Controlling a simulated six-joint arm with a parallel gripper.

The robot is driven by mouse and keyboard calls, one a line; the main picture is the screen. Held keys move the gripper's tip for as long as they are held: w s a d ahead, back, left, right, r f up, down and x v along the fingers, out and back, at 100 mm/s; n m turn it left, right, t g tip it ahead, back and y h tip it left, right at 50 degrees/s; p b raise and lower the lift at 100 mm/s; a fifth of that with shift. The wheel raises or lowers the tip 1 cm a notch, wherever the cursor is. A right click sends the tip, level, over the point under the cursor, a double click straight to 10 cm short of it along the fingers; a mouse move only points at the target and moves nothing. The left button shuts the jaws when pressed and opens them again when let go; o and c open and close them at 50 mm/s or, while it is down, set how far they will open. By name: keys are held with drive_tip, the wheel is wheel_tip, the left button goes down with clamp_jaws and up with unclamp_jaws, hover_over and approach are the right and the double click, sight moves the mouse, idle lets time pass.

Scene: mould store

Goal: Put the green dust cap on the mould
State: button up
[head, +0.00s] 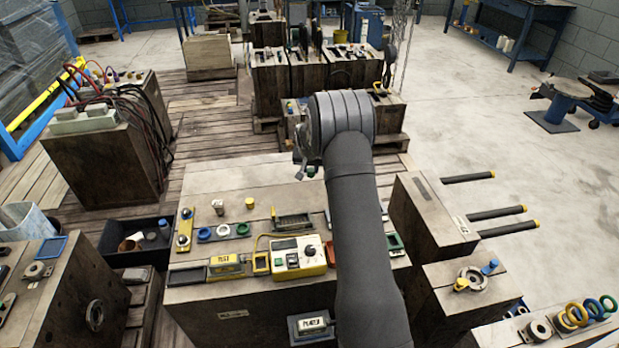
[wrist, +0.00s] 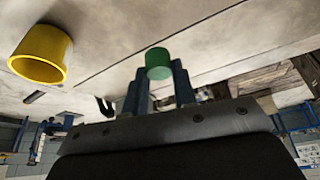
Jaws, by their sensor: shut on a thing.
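The green dust cap (wrist: 158,57) is a short green cylinder. It sits between the tips of the two blue fingers of my gripper (wrist: 158,75) in the wrist view, and the fingers are shut on it. A large block with a pale top (head: 235,180) stands under my arm in the head view. I cannot tell which of the blocks is the mould, or where its opening is. In the wrist view the cap shows against a pale surface (wrist: 215,45) with a dark seam, apparently apart from it.
A yellow cup-like piece (wrist: 42,53) is at the wrist view's left. On the pale-topped block are a dial instrument (head: 300,258), a strip with coloured rings (head: 222,232) and a yellow fixture (head: 185,228). Yellow-tipped rods (head: 497,212) stick out of a block at right.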

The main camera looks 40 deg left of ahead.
sight(310, 174)
drive_tip(key=shift+a+f, duration=0.15)
drive_tip(key=shift+f, duration=1.95)
drive_tip(key=shift+f, duration=0.15)
drive_tip(key=o, duration=1)
drive_tip(key=shift+c, duration=0.2)
drive_tip(key=v, duration=1.2)
